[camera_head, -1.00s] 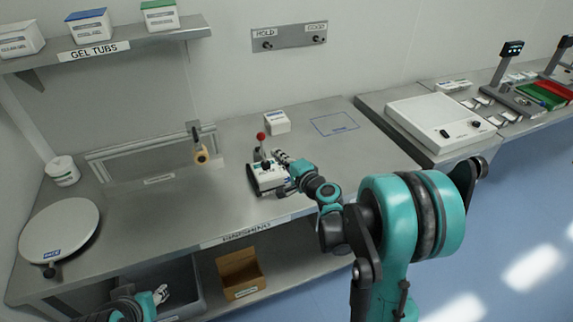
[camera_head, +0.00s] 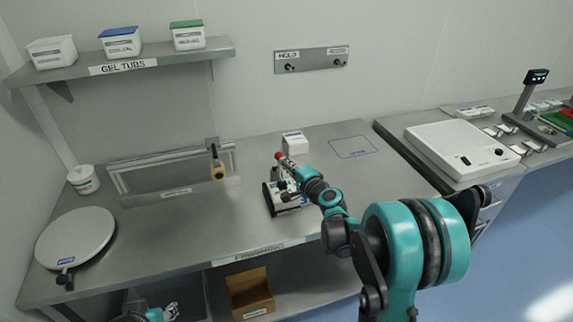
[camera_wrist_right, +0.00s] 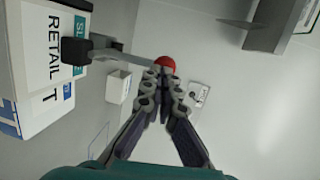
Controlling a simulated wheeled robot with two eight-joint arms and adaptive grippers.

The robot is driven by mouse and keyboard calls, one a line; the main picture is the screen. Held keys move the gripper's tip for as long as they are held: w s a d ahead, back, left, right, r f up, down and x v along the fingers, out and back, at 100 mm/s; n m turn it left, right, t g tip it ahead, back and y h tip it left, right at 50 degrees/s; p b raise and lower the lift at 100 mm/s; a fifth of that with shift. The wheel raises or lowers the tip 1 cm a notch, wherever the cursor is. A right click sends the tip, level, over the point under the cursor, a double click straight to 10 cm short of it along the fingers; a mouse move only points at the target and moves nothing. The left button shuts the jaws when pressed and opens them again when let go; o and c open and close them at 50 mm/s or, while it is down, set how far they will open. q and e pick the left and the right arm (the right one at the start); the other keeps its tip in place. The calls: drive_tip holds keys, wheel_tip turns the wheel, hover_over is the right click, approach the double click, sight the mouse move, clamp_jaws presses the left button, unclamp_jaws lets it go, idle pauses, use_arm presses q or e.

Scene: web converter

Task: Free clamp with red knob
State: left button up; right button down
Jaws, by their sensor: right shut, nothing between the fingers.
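The clamp's red knob (camera_head: 279,156) sits on top of a lever over a white labelled stack (camera_head: 288,207) on the steel bench. In the right wrist view the red knob (camera_wrist_right: 165,63) is just beyond my fingertips, partly covered by them, and the grey lever (camera_wrist_right: 120,57) runs left from it. My right gripper (camera_wrist_right: 165,78) is shut and empty, right at the knob; I cannot tell whether it touches. In the head view the right gripper (camera_head: 288,163) reaches in from the right. My left gripper (camera_head: 170,308) shows only partly at the lower left edge; its jaws are unclear.
A white box (camera_head: 295,143) stands behind the clamp. A marked blue rectangle (camera_head: 353,147) lies on bare bench to the right. A frame (camera_head: 172,170) and round white plate (camera_head: 75,238) are at left. A cardboard box (camera_head: 250,293) sits on the lower shelf.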

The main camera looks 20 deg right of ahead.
use_arm(q)
drive_tip(key=shift+r+p, duration=0.4)
drive_tip(key=shift+r, duration=0.15)
use_arm(e)
drive_tip(key=shift+w+r+g, duration=0.2)
drive_tip(key=shift+r+g, duration=0.1)
use_arm(q)
drive_tip(key=shift+r, duration=0.1)
